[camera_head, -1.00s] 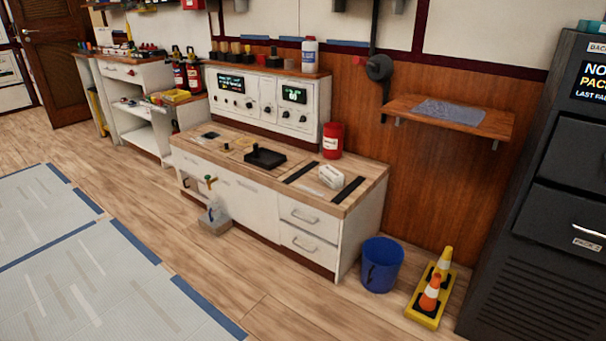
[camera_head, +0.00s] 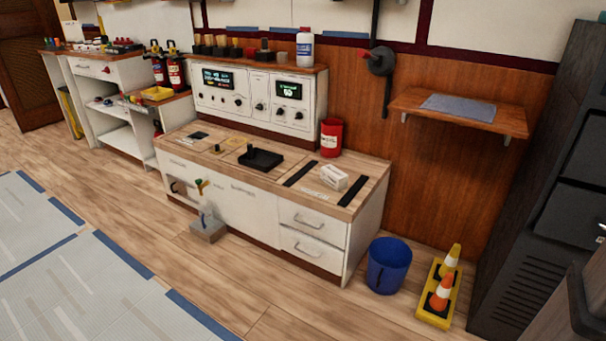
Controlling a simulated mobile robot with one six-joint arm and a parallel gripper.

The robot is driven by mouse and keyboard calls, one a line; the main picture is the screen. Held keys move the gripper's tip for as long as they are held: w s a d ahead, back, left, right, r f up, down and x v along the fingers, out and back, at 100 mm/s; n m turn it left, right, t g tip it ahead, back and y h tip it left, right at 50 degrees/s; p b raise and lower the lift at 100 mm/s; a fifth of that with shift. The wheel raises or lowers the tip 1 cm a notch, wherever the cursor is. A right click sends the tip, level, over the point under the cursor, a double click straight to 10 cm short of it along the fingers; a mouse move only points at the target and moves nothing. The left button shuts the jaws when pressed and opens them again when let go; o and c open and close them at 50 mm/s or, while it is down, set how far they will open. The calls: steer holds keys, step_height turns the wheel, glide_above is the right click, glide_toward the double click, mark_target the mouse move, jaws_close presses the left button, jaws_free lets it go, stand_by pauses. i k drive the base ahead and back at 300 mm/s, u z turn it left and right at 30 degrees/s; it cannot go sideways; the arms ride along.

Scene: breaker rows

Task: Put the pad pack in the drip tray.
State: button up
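A small white pack (camera_head: 334,177), which looks like the pad pack, lies on the right part of the wooden bench top, between two black strips. A shallow black tray (camera_head: 262,159) sits left of it on the same bench, with a small upright piece at its rim. A grey tray-like box (camera_head: 208,231) stands on the floor below a tap at the bench front. I cannot tell for sure which of these two is the drip tray. My gripper is not in view.
A red can (camera_head: 331,138) stands at the bench's back edge. A blue bucket (camera_head: 388,266) and a yellow base with orange cones (camera_head: 438,293) stand on the floor at right. A wall shelf (camera_head: 460,112) juts out above.

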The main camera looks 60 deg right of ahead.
mark_target(264, 162)
steer(key=z, duration=0.1)
steer(key=i, duration=0.75)
steer(key=z, duration=0.8)
steer(key=i, duration=0.45)
steer(key=z, duration=0.2)
